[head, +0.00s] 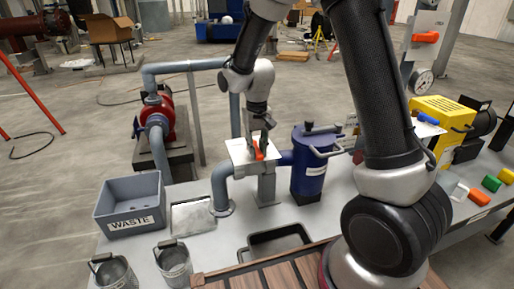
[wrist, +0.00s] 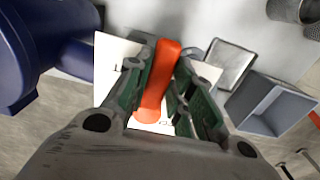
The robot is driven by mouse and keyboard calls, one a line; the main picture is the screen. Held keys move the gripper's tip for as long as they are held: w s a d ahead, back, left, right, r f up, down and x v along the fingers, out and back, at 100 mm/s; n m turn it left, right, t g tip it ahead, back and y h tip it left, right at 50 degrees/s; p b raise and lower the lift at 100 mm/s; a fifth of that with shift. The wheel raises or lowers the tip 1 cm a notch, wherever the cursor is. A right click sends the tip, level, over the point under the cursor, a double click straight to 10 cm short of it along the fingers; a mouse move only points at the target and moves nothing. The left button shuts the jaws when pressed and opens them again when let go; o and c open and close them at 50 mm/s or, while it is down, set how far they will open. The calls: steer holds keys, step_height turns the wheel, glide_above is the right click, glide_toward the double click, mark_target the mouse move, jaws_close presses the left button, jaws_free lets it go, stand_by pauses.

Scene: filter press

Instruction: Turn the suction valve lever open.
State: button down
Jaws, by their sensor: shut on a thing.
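The orange suction valve lever (wrist: 157,84) lies over a white label plate (wrist: 114,62) with partly hidden lettering. In the head view the lever (head: 258,153) shows as a small orange piece on the plate (head: 238,150), between the grey elbow pipe and the blue filter housing. My gripper (wrist: 170,82) is shut on the lever, with its green-padded fingers on either side of it. In the head view my gripper (head: 260,142) points down at the plate from above. The lettering that marks the lever's position is mostly covered, so I cannot read its setting.
The blue filter housing (head: 308,170) stands close to the right of the valve. A grey WASTE bin (head: 133,205), a flat tray (head: 193,217) and two metal buckets (head: 174,263) are to the left. A dark tray (head: 279,240) is in front. A red pump (head: 158,117) stands behind.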

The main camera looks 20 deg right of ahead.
steer(key=w+a+m, duration=0.1)
steer(key=a+m, duration=0.1)
steer(key=m, duration=0.2)
steer(key=w+a+m, duration=0.1)
steer(key=m, duration=0.3)
steer(key=w+a+m, duration=0.1)
steer(key=a+m, duration=0.1)
steer(key=m, duration=0.3)
steer(key=shift+w+a, duration=0.35)
steer(key=shift+w, duration=0.05)
steer(key=shift+w+a+m, duration=0.15)
steer(key=shift+w+m, duration=0.5)
steer(key=shift+m, duration=0.6)
steer(key=shift+w+a+m, duration=0.1)
steer(key=shift+w+m, duration=0.5)
steer(key=shift+m, duration=0.65)
steer(key=shift+w, duration=0.1)
steer(key=c, duration=1.2)
jaws_free()
steer(key=shift+c, duration=0.2)
